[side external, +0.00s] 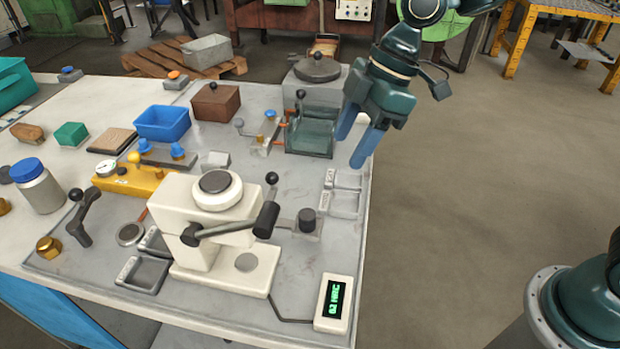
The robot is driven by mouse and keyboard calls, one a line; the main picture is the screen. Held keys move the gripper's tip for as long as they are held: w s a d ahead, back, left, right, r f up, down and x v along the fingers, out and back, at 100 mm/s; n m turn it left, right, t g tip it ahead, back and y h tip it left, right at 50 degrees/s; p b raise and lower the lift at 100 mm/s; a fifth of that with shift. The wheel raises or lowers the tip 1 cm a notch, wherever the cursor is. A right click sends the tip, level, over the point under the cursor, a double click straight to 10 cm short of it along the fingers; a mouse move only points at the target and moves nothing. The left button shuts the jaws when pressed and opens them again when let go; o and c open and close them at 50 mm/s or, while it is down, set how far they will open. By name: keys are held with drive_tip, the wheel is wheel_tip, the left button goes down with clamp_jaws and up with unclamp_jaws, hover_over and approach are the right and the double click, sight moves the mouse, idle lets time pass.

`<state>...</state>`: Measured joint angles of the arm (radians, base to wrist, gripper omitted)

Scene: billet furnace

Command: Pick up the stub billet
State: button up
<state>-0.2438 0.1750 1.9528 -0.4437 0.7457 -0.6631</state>
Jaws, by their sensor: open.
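My gripper (349,150) hangs at the right edge of the table, with its two blue fingers pointing down, apart and empty. It is just right of the greenish open-topped box on the furnace-like unit (318,100). No piece is plainly identifiable as the stub billet. A short dark cylinder (308,221) stands on a small grey plate below and left of my gripper; I cannot tell whether it is a billet or a knob.
A white press-like tester (215,220) with a lever stands at the front middle, beside a green-lit display (333,303). Shallow grey trays (345,203) lie below my gripper. A blue bin (162,122) and a brown box (215,102) stand behind. Open floor lies right of the table.

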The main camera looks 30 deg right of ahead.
drive_tip(key=shift+w+a+f+n, duration=0.4)
drive_tip(key=shift+a+f, duration=0.15)
drive_tip(key=shift+a, duration=0.15)
hover_over(307, 214)
drive_tip(key=d, duration=0.3)
drive_tip(key=shift+s+a+f, duration=0.1)
drive_tip(key=shift+s+f, duration=0.05)
drive_tip(key=shift+f, duration=1.85)
drive_tip(key=shift+s+a+f, duration=0.1)
drive_tip(key=shift+f, duration=1.9)
drive_tip(key=shift+x, duration=2.6)
drive_tip(key=shift+s, duration=0.15)
drive_tip(key=shift+c, duration=0.2)
drive_tip(key=c, duration=1.1)
clamp_jaws()
drive_tip(key=shift+r, duration=0.15)
